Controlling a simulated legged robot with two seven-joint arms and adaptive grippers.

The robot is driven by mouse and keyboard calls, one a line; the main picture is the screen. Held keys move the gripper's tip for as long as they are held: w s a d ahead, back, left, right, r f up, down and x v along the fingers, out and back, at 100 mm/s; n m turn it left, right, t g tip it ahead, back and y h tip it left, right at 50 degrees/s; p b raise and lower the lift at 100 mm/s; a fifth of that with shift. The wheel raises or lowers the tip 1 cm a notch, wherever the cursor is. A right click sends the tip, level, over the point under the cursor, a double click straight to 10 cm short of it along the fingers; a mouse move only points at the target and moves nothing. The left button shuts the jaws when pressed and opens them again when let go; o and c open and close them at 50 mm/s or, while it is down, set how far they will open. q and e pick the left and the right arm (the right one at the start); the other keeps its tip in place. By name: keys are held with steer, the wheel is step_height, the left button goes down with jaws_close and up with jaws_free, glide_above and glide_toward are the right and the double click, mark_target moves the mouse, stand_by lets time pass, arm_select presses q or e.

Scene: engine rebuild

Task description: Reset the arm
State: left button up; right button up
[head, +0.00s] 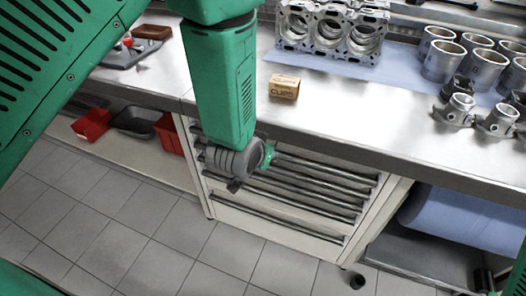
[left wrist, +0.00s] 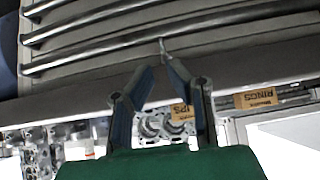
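My left arm (head: 222,90) comes down from the top of the head view, in front of the workbench. Its wrist (head: 235,161) hangs in front of the drawer cabinet, below the bench edge. The fingers are mostly hidden there. In the left wrist view, my left gripper (left wrist: 160,66) points toward the drawer fronts. I cannot tell whether the tips touch a drawer handle. A green part of my right arm is at the right edge of the head view; its gripper is not seen.
The drawer cabinet (head: 285,190) has long bar handles. On the workbench (head: 330,115) are a clips box (head: 284,87), an engine block (head: 333,30), several cylinder liners (head: 443,61) and pistons (head: 455,109). Red bins (head: 91,124) sit on a lower shelf. The tiled floor (head: 130,240) is largely clear.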

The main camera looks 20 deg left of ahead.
arm_select(q)
steer(key=shift+v, duration=1.15)
steer(key=s+a+f+g, duration=0.2)
steer(key=s+a+f, duration=0.2)
steer(key=s, duration=0.5)
steer(key=s+a+f+g+b, duration=0.1)
steer(key=s+a+f+g, duration=0.2)
steer(key=s+f, duration=0.5)
steer(key=s+a+f+g+b, duration=0.1)
steer(key=s+a+f+g, duration=0.2)
steer(key=s+f, duration=0.3)
steer(key=s+a, duration=0.1)
steer(key=s, duration=0.4)
steer(key=shift+a+f, duration=0.3)
steer(key=shift+f, duration=0.05)
steer(key=shift+s+d, duration=0.1)
steer(key=shift+d, duration=0.05)
